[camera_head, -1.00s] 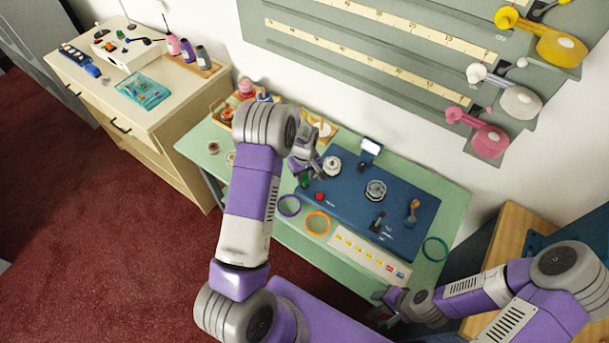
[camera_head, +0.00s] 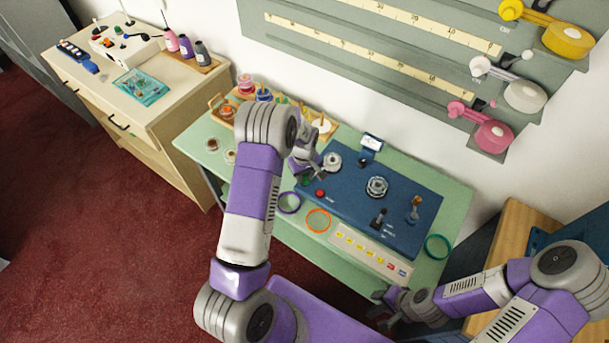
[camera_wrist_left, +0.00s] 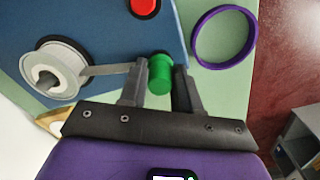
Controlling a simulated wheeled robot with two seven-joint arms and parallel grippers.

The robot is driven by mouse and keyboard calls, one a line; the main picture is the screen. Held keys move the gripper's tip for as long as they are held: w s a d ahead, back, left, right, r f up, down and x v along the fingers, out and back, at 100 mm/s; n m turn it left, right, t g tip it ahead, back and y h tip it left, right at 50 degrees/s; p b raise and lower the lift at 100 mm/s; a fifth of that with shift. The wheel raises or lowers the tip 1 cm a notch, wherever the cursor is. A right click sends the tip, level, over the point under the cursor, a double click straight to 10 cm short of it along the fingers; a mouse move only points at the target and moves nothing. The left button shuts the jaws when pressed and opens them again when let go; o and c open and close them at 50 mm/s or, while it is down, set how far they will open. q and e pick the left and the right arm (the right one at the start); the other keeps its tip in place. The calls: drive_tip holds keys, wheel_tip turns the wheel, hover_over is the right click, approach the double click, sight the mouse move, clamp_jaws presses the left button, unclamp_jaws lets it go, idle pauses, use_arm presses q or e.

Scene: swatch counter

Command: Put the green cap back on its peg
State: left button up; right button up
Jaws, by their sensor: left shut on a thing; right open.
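The green cap (camera_wrist_left: 160,74) is a small bright green cylinder between the fingers of my left gripper (camera_wrist_left: 158,88) in the left wrist view. The gripper is shut on it, at the edge of the blue board (camera_wrist_left: 100,25). I cannot tell whether the cap touches the board. In the head view my left gripper (camera_head: 310,170) is over the board's left corner, and the cap is a small green spot (camera_head: 305,181) below it. My right gripper (camera_head: 384,302) is open and empty at the table's front right. I cannot make out which peg belongs to the cap.
A red knob (camera_head: 320,193) is close by on the board. A purple ring (camera_head: 289,203) and an orange ring (camera_head: 318,220) lie in front.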

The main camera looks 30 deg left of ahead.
use_arm(q)
drive_tip(key=o, duration=1.1)
drive_tip(key=shift+r, duration=0.1)
drive_tip(key=shift+r+p, duration=2.2)
drive_tip(key=shift+r, duration=1.25)
drive_tip(key=shift+f, duration=0.1)
drive_tip(key=shift+s, duration=0.1)
